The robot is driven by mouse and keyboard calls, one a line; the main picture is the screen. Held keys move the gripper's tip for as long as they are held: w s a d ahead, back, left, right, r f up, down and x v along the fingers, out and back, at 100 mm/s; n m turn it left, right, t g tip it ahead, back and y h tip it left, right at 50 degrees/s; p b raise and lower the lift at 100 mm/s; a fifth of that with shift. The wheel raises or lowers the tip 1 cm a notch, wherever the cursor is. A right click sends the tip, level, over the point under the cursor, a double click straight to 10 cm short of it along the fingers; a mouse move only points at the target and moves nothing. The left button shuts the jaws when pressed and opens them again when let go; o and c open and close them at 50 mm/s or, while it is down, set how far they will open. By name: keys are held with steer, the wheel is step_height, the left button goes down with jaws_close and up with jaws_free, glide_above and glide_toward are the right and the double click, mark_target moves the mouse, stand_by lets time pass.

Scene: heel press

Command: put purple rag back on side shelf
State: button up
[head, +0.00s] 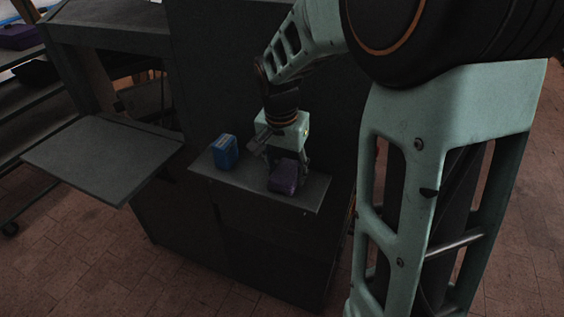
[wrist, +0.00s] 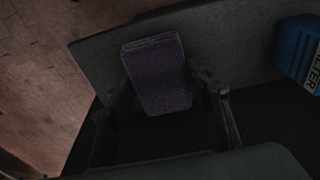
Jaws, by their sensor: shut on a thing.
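The purple rag (head: 284,177) is a small folded block at the right part of the side shelf (head: 230,185), a narrow grey ledge on the dark machine. My gripper (head: 285,164) points down over the shelf and is shut on the rag. In the wrist view, the rag (wrist: 158,75) lies between the two fingers (wrist: 165,100), over the grey shelf surface (wrist: 225,45). Whether the rag's underside touches the shelf is hard to tell. The far finger is partly hidden in shadow.
A blue box (head: 224,152) stands at the left part of the shelf, and it also shows in the wrist view (wrist: 297,48). A larger grey table plate (head: 100,155) juts out at left. A rack with a purple item (head: 20,36) stands at far left.

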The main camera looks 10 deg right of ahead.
mark_target(283, 177)
steer(key=shift+f, duration=0.2)
steer(key=o, duration=1.1)
steer(key=shift+r, duration=0.1)
step_height(283, 177, up, 12)
steer(key=s+a, duration=0.1)
steer(key=shift+s, duration=0.25)
